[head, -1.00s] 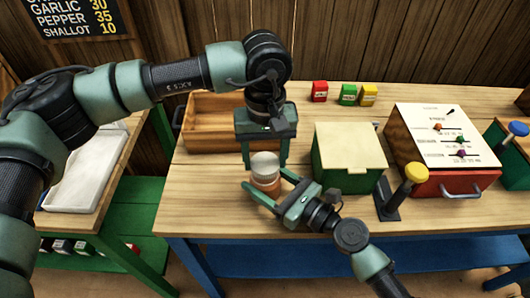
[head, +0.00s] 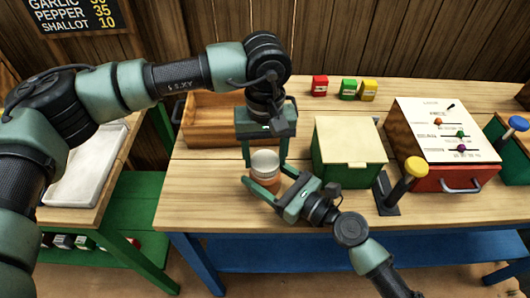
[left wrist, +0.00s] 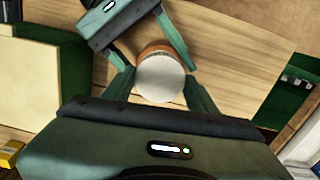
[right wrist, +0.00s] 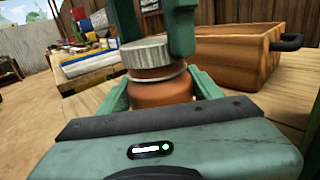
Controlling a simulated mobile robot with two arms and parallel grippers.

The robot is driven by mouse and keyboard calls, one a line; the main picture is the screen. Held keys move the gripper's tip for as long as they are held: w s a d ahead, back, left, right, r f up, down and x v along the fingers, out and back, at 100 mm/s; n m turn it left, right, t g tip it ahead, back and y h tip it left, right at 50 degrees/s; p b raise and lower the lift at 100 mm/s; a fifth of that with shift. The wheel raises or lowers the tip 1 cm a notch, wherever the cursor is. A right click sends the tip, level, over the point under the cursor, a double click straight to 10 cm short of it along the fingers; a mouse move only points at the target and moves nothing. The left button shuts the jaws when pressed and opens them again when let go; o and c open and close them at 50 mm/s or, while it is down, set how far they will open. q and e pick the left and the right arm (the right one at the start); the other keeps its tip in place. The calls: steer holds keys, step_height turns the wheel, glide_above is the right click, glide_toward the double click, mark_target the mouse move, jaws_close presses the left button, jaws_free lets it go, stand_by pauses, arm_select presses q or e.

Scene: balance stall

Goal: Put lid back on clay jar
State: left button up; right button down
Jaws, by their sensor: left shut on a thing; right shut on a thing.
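The clay jar (head: 264,180) is orange-brown and stands upright near the table's front edge. My right gripper (head: 268,177) is shut on its body from the front right. The lid (head: 264,160) is a pale grey-white round cap. My left gripper (head: 264,164) points down and is shut on the lid. In the right wrist view the lid (right wrist: 147,53) sits right at the top of the jar (right wrist: 160,92), shifted slightly to the left; I cannot tell if it is fully seated. In the left wrist view the lid (left wrist: 160,78) hides most of the jar (left wrist: 156,47).
A wooden crate (head: 215,137) stands behind left. A green box with a cream lid (head: 349,140) is close on the right, then a yellow-knobbed lever (head: 416,167) and a red slider box (head: 460,180). Small red, green and yellow boxes (head: 348,91) stand at the back.

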arm_select(q)
steer(key=shift+f, duration=0.25)
steer(key=m, duration=1.3)
steer(key=o, duration=1.3)
